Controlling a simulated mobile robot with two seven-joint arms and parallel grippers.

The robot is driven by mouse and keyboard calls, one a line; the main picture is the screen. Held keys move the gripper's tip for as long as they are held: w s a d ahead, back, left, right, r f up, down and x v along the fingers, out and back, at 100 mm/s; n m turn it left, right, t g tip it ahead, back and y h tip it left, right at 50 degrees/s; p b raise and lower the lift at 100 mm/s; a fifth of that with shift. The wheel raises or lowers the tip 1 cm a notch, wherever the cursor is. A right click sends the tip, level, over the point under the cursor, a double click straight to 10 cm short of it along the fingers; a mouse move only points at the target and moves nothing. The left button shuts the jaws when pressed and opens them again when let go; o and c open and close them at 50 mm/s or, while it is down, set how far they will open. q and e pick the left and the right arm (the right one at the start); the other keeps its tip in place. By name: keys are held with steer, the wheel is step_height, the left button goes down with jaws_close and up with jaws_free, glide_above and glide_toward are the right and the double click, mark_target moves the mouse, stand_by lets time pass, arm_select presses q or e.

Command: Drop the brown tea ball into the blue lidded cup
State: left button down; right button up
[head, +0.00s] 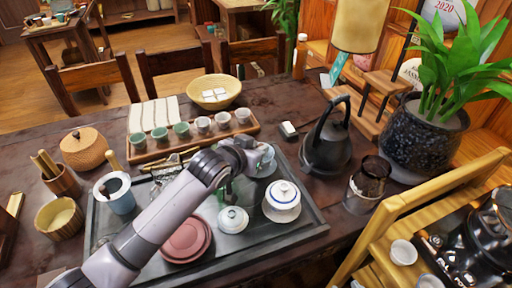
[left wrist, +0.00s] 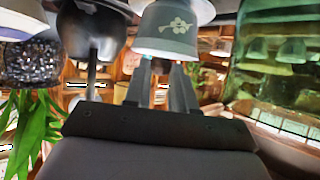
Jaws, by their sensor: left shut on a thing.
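My left gripper (head: 262,158) is over the far part of the dark tea tray (head: 95,225). In the left wrist view its two fingers (left wrist: 163,72) reach the rim of a pale grey cup with a flower mark (left wrist: 172,28). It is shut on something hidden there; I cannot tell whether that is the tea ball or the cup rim. No brown tea ball shows clearly. A white cup with blue bands and a lid (head: 282,196) stands on the tray, right of and nearer than the gripper. My right gripper is not in view.
A pale lidded cup (head: 233,219) and reddish plates (head: 187,240) are on the tray. A black kettle (head: 326,150) and a glass with dark contents (head: 369,180) stand to the right. A light blue cup (head: 117,195) is left; a row of small cups (head: 202,124) stands behind.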

arm_select(q)
steer(key=shift+c, duration=2.3)
jaws_free()
steer(key=shift+r, duration=0.15)
step_height(320, 180, up, 7)
steer(key=p, duration=0.4)
steer(key=shift+p, duration=0.35)
